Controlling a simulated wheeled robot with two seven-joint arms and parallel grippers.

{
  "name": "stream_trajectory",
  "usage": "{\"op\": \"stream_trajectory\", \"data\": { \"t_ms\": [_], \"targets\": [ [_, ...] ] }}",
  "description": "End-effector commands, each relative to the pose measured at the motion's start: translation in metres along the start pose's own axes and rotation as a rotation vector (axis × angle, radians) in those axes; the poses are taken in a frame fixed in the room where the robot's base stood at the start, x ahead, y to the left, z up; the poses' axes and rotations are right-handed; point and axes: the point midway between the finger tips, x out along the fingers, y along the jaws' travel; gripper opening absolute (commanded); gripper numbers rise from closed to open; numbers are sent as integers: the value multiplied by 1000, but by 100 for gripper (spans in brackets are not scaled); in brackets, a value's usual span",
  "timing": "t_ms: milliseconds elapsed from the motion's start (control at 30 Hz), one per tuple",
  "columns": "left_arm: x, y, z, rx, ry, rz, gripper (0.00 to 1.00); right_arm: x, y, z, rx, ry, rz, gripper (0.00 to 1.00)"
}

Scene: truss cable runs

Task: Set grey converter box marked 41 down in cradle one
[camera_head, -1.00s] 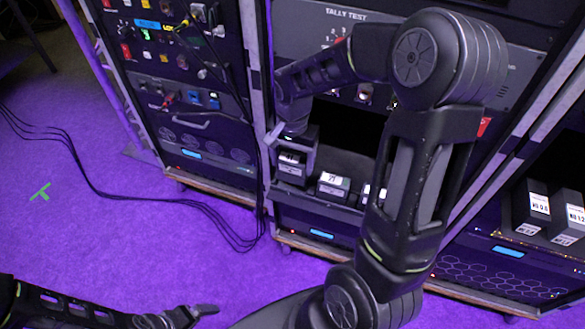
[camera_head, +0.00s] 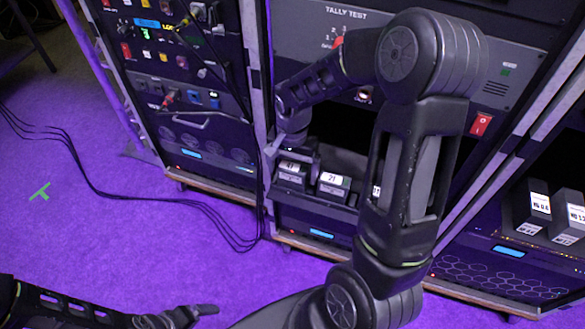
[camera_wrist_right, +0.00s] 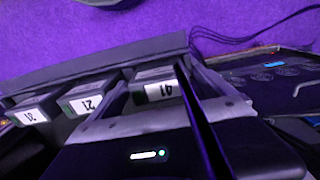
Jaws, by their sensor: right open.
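The grey converter box marked 41 (camera_head: 291,176) sits low in the rack bay, at the left end of a row of boxes; in the right wrist view the box (camera_wrist_right: 158,90) is at the right end of that row. My right gripper (camera_head: 303,157) is right at this box. In the right wrist view its open fingers (camera_wrist_right: 152,98) stand on either side of the box. The cradle under the box is mostly hidden, and I cannot read a cradle number. My left gripper (camera_head: 195,314) is low at the left, away from the rack; its finger gap is unclear.
Box 21 (camera_head: 333,187) stands close beside box 41, and box 31 (camera_wrist_right: 32,113) is farther along the row. A tray lip (camera_wrist_right: 95,66) runs along the boxes. More labelled boxes (camera_head: 535,207) sit in the right rack. Cables (camera_head: 150,202) cross the purple floor.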

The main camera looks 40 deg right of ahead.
Motion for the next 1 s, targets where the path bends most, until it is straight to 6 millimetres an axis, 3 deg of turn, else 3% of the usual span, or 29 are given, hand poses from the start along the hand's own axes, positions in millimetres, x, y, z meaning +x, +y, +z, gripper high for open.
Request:
{"op": "stream_trajectory", "data": {
  "t_ms": [367, 800, 1000],
  "targets": [
    [-3, 1, 0, 0, 0, 0, 92, -13, 0, -1, 0, 3, -2, 92],
    [-6, 2, 0, 0, 0, 0, 92, -97, -1, 0, 0, 4, -4, 92],
    [-7, 3, 0, 0, 0, 0, 92, -120, 0, 0, 0, 1, -2, 92]
  ]
}}
